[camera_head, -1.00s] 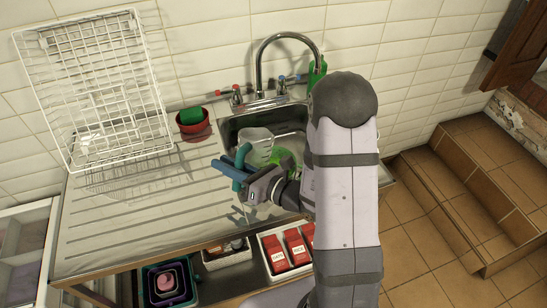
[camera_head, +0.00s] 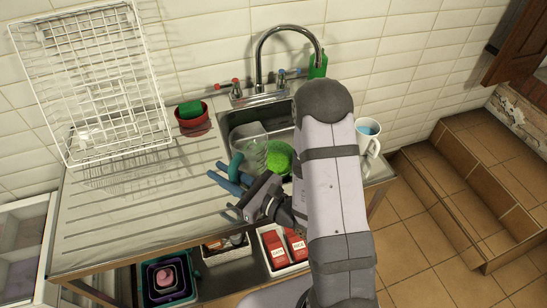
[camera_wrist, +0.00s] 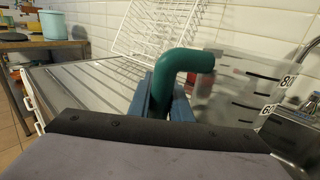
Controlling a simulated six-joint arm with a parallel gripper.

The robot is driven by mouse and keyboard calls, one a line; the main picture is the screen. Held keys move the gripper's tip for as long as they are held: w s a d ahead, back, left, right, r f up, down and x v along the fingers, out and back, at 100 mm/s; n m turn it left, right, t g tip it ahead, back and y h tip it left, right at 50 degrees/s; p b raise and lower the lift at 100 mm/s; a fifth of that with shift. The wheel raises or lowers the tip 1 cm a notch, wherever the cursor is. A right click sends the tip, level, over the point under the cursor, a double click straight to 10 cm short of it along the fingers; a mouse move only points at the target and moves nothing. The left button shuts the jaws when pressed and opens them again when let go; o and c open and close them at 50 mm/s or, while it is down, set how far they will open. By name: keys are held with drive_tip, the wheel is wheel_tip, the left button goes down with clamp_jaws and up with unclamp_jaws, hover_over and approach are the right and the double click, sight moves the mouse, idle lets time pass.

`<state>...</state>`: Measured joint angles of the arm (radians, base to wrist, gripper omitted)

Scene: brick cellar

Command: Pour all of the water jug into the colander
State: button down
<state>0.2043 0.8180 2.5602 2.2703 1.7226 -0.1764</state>
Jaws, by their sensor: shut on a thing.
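The water jug is a clear measuring jug (camera_head: 252,148) with a teal handle (camera_head: 236,165), held over the left part of the sink. In the wrist view its clear wall (camera_wrist: 235,95) carries dark scale marks, and the handle (camera_wrist: 190,62) is close. My gripper (camera_head: 232,181) has its blue fingers shut on the handle; they also show in the wrist view (camera_wrist: 163,95). I cannot make out the water level or the jug's exact tilt. A bright green round thing (camera_head: 280,157), apparently the colander, sits in the sink just right of the jug, partly hidden by my arm.
A white mug with blue contents (camera_head: 369,140) stands right of the sink. A chrome tap (camera_head: 288,38) arches behind. A red pot (camera_head: 193,122) and white wire rack (camera_head: 95,90) stand left. The drainboard (camera_head: 130,205) is mostly clear. Boxes (camera_head: 282,250) sit on a shelf below.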

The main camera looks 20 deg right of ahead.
wheel_tip(320, 180, up, 6)
drive_tip(key=p, duration=0.6)
drive_tip(key=shift+a, duration=0.1)
idle(0.7)
